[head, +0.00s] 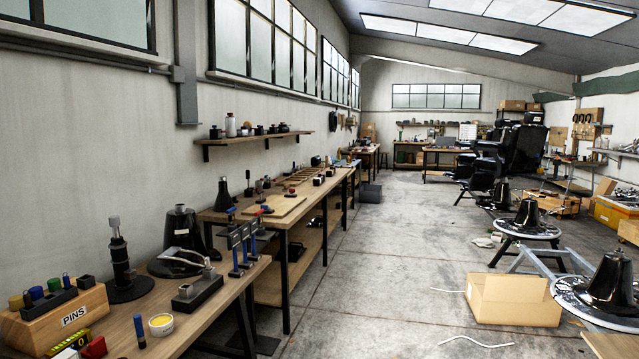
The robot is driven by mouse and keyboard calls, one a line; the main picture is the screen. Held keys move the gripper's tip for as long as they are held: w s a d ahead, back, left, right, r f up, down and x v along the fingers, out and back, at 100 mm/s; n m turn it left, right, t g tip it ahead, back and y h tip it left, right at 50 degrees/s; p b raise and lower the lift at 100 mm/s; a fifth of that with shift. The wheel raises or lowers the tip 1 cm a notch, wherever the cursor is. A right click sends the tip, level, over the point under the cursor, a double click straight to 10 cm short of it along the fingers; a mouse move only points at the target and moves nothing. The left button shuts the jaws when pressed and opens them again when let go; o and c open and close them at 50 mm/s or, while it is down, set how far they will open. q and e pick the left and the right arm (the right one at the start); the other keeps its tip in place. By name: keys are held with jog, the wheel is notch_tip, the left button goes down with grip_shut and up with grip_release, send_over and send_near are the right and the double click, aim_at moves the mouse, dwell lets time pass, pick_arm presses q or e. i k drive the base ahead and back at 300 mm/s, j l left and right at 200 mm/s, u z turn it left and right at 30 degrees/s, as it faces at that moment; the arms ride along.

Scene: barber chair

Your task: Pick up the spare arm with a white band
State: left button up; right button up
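I cannot make out a spare arm with a white band in the head view. Neither of my grippers is in view.
A near workbench (215,297) at the left holds a wooden PINS block (73,318), a yellow-topped tin (161,324), blue clamps (236,248) and black stands. More benches run along the left wall. An open cardboard box (513,299) sits on the floor; the middle aisle (385,250) is clear.

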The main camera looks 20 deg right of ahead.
aim_at(318, 180)
jog(key=i+l+z, duration=0.7)
jog(key=i, duration=0.35)
jog(key=i+z, duration=0.35)
jog(key=i, duration=0.2)
jog(key=i+z, duration=0.1)
jog(key=i, duration=4.85)
jog(key=i+u, duration=0.1)
jog(key=i, duration=0.6)
jog(key=i+u, duration=0.15)
jog(key=i, duration=0.6)
jog(key=i+l+u, duration=0.1)
jog(key=i, duration=0.6)
jog(key=i+l+u, duration=0.2)
jog(key=i+u, duration=0.3)
jog(key=i+l+u, duration=0.25)
jog(key=u, duration=0.2)
jog(key=i+l+u, duration=0.25)
jog(key=l+u, duration=0.25)
jog(key=i+l+u, duration=0.2)
jog(key=l+u, duration=0.25)
jog(key=i+l+u, duration=0.1)
jog(key=l+u, duration=0.4)
jog(key=l, duration=0.15)
jog(key=l+u, duration=0.35)
jog(key=l, duration=0.35)
jog(key=k+l+u, duration=0.1)
jog(key=l+u, duration=0.25)
jog(key=l, duration=0.35)
